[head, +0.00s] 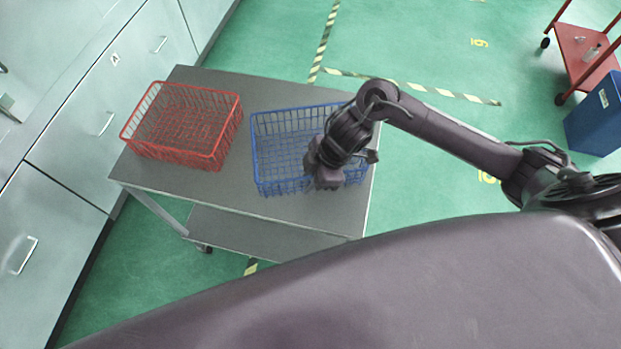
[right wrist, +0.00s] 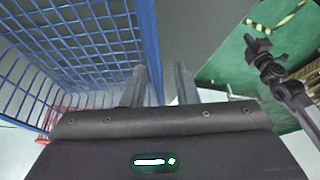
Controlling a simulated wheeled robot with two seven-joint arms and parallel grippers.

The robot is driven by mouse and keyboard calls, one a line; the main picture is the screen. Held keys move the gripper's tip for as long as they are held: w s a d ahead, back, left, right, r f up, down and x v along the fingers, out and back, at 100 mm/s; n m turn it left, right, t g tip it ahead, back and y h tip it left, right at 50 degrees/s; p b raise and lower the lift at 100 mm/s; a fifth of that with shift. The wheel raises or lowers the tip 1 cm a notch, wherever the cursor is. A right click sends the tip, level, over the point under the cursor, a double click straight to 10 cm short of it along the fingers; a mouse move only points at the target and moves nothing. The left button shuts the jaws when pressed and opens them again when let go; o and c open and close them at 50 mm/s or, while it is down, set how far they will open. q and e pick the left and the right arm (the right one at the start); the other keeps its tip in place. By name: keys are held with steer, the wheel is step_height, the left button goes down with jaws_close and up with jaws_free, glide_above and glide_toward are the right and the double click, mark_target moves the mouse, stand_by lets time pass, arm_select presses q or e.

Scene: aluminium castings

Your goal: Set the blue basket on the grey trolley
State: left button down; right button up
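The blue basket (head: 277,155) is a wire basket. It stands on the top of the grey trolley (head: 225,197), at its right side, and looks level. My right gripper (head: 323,186) points down at the basket's near right part. In the right wrist view its two fingers (right wrist: 164,88) are apart, with the edge of the basket's mesh wall (right wrist: 148,40) close to the left finger; a gap shows beside the right finger. Whether the wall touches a finger is unclear. A dark arm (right wrist: 275,75), probably my left one, shows small there; its fingers are not clear.
A red wire basket (head: 190,120) stands on the trolley's left side. Pale cabinets (head: 90,110) line the left. A red cart (head: 580,55) and a blue bin (head: 597,115) stand at far right. Green floor is free behind the trolley.

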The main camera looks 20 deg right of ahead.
steer(key=v, duration=1)
steer(key=shift+b, duration=0.4)
steer(key=shift+v, duration=0.8)
steer(key=shift+s, duration=0.1)
